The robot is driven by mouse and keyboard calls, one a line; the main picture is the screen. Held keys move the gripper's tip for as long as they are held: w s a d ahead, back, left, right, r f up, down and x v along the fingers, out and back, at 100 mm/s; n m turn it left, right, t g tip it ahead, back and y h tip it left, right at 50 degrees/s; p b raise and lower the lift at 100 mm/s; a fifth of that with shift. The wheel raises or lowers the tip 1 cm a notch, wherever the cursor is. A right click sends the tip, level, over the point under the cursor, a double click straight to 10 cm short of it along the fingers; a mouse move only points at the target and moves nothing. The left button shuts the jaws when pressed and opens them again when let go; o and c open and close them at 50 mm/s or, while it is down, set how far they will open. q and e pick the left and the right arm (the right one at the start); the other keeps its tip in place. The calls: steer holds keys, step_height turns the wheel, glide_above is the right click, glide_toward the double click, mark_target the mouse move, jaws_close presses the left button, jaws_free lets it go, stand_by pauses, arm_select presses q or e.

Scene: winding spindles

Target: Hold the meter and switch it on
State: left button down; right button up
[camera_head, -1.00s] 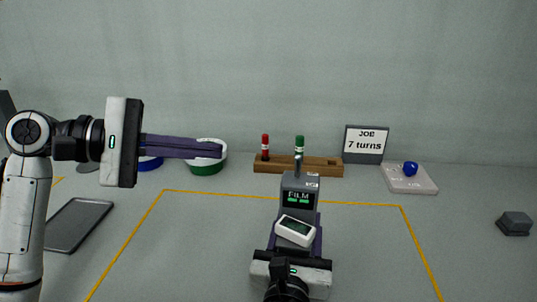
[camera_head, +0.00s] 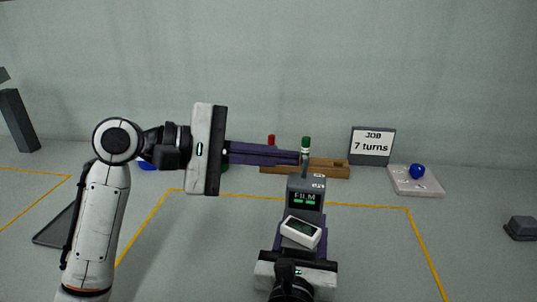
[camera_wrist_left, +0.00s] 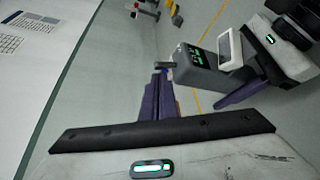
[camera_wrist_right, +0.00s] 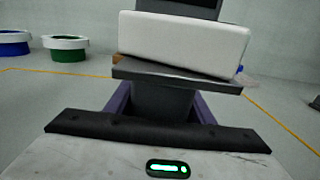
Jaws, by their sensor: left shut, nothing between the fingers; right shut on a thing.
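The meter (camera_head: 305,193) is a dark grey device with a lit green display reading FILM; a white box with a small dark screen (camera_head: 300,232) sits on its near side. My right gripper (camera_wrist_right: 163,102) is shut around the meter's dark lower body and holds it upright. A short dark stub (camera_wrist_left: 165,65) stands out from the meter's top end. My left gripper (camera_head: 300,157) is shut and empty, its purple fingers level, coming from the left. Its tips are at the stub in the left wrist view; I cannot tell whether they touch.
Behind stands a wooden rack (camera_head: 335,171) with red and green capped pieces. A JOB 7 turns sign (camera_head: 372,146) and a pale pad with a blue knob (camera_head: 416,180) are to its right. A dark tray (camera_head: 58,228) lies left. The yellow-outlined table area is mostly clear.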

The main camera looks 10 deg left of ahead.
arm_select(q)
steer(key=shift+s+m+t+h, duration=0.3)
steer(key=shift+m+t+h, duration=0.15)
steer(key=shift+m, duration=0.35)
arm_select(e)
steer(key=shift+f, duration=0.35)
arm_select(q)
steer(key=s+a+m+t+h, duration=0.1)
steer(key=a+m, duration=0.3)
steer(key=a, duration=0.7)
steer(key=shift+s+a+f+h, duration=0.2)
steer(key=shift+s+a+h, duration=0.15)
steer(key=shift+s+h, duration=0.35)
steer(key=shift+s+t, duration=0.15)
steer(key=shift+t, duration=0.1)
arm_select(e)
steer(key=o, duration=1.1)
steer(key=shift+o, duration=1.1)
steer(key=shift+r, duration=0.2)
